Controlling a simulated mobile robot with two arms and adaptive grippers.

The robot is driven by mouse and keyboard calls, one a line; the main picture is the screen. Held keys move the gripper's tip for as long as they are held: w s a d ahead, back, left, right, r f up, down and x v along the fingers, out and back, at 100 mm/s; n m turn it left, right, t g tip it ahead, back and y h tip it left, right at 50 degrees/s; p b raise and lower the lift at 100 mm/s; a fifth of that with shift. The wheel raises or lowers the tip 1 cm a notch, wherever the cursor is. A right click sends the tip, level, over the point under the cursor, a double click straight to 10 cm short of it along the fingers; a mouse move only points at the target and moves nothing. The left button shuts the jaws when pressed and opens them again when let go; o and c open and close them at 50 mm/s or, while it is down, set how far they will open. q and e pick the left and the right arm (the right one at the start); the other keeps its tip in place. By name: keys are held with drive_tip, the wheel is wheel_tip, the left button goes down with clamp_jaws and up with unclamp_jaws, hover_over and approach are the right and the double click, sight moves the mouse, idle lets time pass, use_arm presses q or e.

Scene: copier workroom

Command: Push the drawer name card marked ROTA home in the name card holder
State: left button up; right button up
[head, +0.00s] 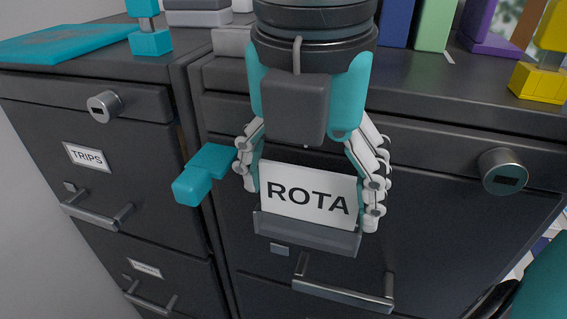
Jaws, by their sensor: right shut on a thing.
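The white name card marked ROTA (308,197) stands upright at the front of the middle cabinet's top drawer. Its lower edge is hidden behind the front lip of the grey name card holder (306,234), and most of its face shows above the lip. My right gripper (312,185) hangs down from above, with its fingers at the card's left and right edges, shut on it. The gripper body hides the drawer front behind it. My left gripper is not in view.
A drawer handle (343,290) is below the holder, and a round lock (502,171) is to the right. A teal block-like piece (205,174) sticks out just left of the gripper. The left cabinet has a TRIPS label (87,157). Binders and a yellow object (541,80) stand on top.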

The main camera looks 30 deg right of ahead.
drive_tip(key=shift+f+b, duration=1.05)
drive_tip(key=shift+f, duration=0.2)
drive_tip(key=o, duration=0.9)
drive_tip(key=shift+r, duration=0.1)
drive_tip(key=shift+r, duration=0.2)
wheel_tip(320, 180, up, 7)
drive_tip(key=shift+s+a, duration=0.35)
drive_tip(key=shift+a, duration=0.05)
